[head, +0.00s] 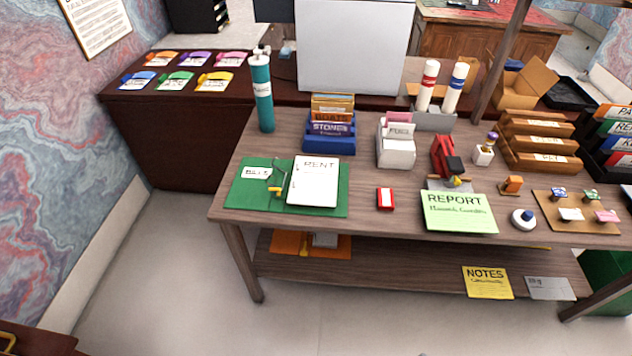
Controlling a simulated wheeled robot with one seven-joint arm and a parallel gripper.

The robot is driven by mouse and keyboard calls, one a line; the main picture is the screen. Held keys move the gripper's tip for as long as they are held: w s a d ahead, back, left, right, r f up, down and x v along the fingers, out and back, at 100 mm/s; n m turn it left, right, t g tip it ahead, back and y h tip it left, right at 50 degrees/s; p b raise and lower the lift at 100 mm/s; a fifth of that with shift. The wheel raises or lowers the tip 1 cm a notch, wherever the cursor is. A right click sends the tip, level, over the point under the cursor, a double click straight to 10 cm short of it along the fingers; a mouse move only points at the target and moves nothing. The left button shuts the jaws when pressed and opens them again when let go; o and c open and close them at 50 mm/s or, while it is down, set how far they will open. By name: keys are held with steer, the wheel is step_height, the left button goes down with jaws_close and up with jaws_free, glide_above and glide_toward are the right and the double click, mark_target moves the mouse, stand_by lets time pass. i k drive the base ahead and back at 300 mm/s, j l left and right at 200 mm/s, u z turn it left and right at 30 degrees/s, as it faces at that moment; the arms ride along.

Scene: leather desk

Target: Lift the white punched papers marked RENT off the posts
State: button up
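The white papers marked RENT (314,184) lie on the right half of an open green folder (238,196) at the left of the desk top. A metal ring mechanism (281,172) with a yellow lever tab (275,192) stands along the papers' left edge. The view is too small to tell whether the posts pass through the punched holes or whether the arch is open. A white label reading BILLS (257,173) is on the folder's left half. My gripper is not in view.
A teal bottle (262,95) stands behind the folder. A blue card holder (328,135) is close behind the papers. A small red-and-white item (385,199) and a green REPORT sheet (458,212) lie to the right. Floor (180,270) in front of the desk (365,225) is clear.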

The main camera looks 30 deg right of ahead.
mark_target(315, 180)
steer(key=j+z, duration=0.1)
steer(key=z, duration=0.4)
steer(key=j+z, duration=0.35)
steer(key=j, duration=0.3)
steer(key=j+z, duration=0.3)
steer(key=j, duration=1.45)
steer(key=z, duration=0.05)
